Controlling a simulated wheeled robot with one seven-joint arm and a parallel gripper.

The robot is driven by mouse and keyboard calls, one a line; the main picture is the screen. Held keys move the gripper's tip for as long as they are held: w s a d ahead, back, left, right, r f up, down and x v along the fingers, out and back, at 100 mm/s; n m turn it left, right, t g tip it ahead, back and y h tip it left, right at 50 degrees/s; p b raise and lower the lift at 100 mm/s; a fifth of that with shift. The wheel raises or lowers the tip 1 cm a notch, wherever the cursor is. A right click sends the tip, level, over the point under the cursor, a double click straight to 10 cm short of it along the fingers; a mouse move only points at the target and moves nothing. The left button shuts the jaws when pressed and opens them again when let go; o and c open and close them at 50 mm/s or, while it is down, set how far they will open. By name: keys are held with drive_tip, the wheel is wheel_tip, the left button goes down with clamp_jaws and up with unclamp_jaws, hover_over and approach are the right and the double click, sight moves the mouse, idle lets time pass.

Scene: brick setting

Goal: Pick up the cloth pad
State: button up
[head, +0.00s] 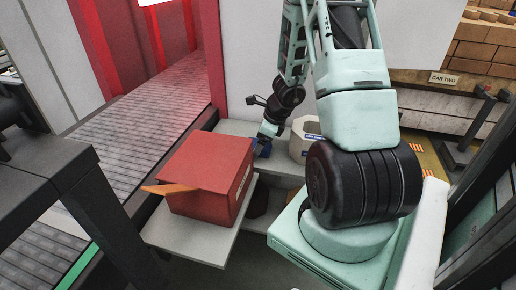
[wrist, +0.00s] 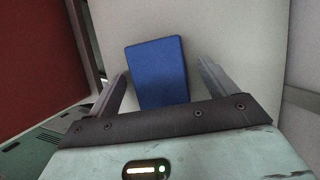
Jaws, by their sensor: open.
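The cloth pad (wrist: 157,66) looks like a flat blue rectangle lying on a pale shelf surface (wrist: 225,30) in the wrist view. My gripper (wrist: 162,72) is open and empty, with one finger on each side of the pad's near part. The pad's near edge is hidden behind the gripper's dark base. In the head view my gripper (head: 262,146) is small and points down beside the red box; a bit of blue (head: 265,149) shows there. I cannot tell whether the fingers touch the shelf.
A red box (head: 205,172) with an orange flap stands on the shelf (head: 187,240) just left of my gripper. A whitish container (head: 303,138) stands to the right. A roller conveyor (head: 145,115) runs at the left. A dark table (head: 65,170) is at the near left.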

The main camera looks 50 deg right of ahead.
drive_tip(key=c, duration=1.1)
drive_tip(key=shift+r, duration=0.1)
wheel_tip(320, 180, up, 10)
drive_tip(key=p, duration=0.3)
drive_tip(key=shift+p, duration=0.3)
